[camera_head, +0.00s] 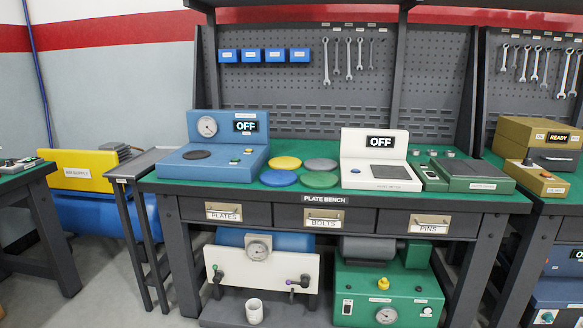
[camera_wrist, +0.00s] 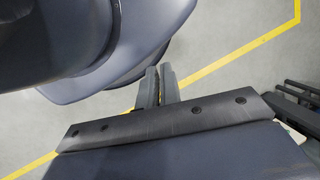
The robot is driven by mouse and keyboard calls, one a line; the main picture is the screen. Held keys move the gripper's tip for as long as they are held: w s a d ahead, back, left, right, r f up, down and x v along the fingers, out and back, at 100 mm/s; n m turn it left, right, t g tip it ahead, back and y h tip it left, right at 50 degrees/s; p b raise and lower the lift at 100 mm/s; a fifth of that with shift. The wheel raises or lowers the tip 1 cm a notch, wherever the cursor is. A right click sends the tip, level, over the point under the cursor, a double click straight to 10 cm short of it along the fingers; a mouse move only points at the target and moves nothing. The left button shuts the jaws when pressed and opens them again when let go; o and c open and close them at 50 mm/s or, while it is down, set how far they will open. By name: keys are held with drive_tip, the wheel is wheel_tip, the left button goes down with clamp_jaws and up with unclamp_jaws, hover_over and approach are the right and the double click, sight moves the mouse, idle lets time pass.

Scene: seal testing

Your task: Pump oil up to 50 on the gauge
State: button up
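Several round gauges show in the head view, and I cannot tell which is the oil gauge. Another gauge (camera_head: 387,315) is on the front of a green machine (camera_head: 360,283) with a yellow knob (camera_head: 384,283) and a rocker switch (camera_head: 347,307). A third gauge (camera_head: 207,126) is on the blue bench unit, whose display reads OFF. The needles are too small to read. My gripper (camera_wrist: 160,74) shows only in the wrist view, fingers together and empty, over grey floor.
The plate bench (camera_head: 355,200) has drawers labelled PLATES, BOLTS and PINS. Coloured discs (camera_head: 286,163) and a white unit (camera_head: 375,160) reading OFF stand on it. A white cup (camera_head: 254,311) stands below the panel. A narrow side stand (camera_head: 138,165) is at the left. Floor shows at lower left.

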clamp_jaws()
idle(0.3)
drive_tip(key=w+d+f+m+t+h+b, duration=0.2)
drive_tip(key=w+d+f+m, duration=0.1)
drive_tip(key=w+d+f, duration=0.4)
drive_tip(key=w+d+f+m+t+h+b, duration=0.1)
drive_tip(key=w+d+f+m+t+b, duration=0.2)
drive_tip(key=w+f, duration=0.5)
drive_tip(key=w+d+f+m+t+h+b, duration=0.1)
drive_tip(key=w+d+f+m+h, duration=0.2)
drive_tip(key=w+d, duration=0.55)
drive_tip(key=w+d+f+m+t+y+b, duration=0.25)
drive_tip(key=w+f, duration=0.45)
drive_tip(key=f, duration=0.5)
wheel_tip(320, 180, down, 12)
drive_tip(key=s+a+m+t+y+b, duration=0.1)
drive_tip(key=a+m+t+b, duration=0.1)
drive_tip(key=m+t, duration=0.3)
drive_tip(key=shift+s+a+m, duration=0.15)
drive_tip(key=shift+a+m, duration=0.05)
drive_tip(key=shift+m, duration=0.25)
drive_tip(key=shift+f+t+y, duration=0.1)
drive_tip(key=shift+t+y, duration=0.15)
